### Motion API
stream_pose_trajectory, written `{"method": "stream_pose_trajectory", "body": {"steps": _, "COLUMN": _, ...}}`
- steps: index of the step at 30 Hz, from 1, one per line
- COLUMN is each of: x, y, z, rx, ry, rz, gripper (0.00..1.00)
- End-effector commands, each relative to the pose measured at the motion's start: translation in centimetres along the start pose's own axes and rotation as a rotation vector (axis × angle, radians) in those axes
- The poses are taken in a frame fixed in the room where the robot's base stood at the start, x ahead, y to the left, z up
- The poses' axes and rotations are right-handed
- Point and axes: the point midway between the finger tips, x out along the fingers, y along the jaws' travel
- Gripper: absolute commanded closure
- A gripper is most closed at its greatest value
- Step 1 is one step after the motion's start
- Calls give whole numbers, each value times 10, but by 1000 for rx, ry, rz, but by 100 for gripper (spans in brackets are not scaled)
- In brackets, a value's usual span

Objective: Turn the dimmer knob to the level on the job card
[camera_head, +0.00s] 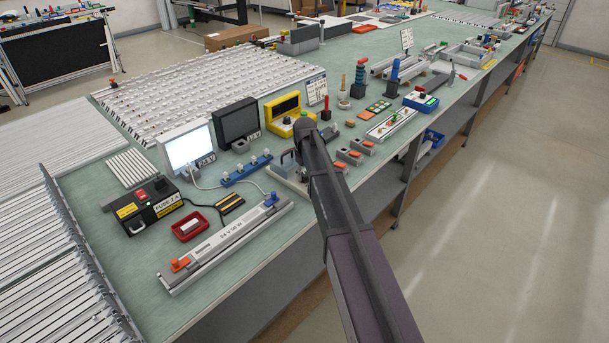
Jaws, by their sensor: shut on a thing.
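A yellow box (279,126) with a dark display stands at the back middle of the bench. A small pale dial (287,120) is on its front. A black box (151,209) labelled FUSE 2A stands at the left; it has a red switch, a green light and a dark round knob (160,182). I cannot tell which of these is the dimmer knob. A small white card (316,88) stands behind the yellow box, its writing too small to read. My arm reaches up to just right of the yellow box. It hides my gripper, so I cannot see its fingers.
A lit white panel (188,143) and a dark screen (237,120) stand left of the yellow box. A red tray (189,227), a long grey fixture (222,247) and a blue strip (246,170) lie nearer. Small orange-topped blocks (349,157) are right of my arm.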

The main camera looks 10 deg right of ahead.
Motion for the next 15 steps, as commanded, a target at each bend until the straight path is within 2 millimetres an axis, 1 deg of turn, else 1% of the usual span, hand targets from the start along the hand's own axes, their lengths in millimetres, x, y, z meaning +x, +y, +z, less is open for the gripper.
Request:
{"method": "stream_pose_trajectory", "body": {"steps": 2, "x": 0, "y": -1, "z": 2, "rx": 0, "ry": -5, "rz": -2, "gripper": 100}}
{"method": "stream_pose_trajectory", "body": {"steps": 3, "x": 0, "y": -1, "z": 2, "rx": 1, "ry": -5, "rz": -2, "gripper": 47}}
{"method": "stream_pose_trajectory", "body": {"steps": 4, "x": 0, "y": -1, "z": 2, "rx": 1, "ry": -5, "rz": -2, "gripper": 38}}
{"method": "stream_pose_trajectory", "body": {"steps": 15, "x": 0, "y": -1, "z": 1, "rx": 2, "ry": -2, "rz": -1, "gripper": 38}}
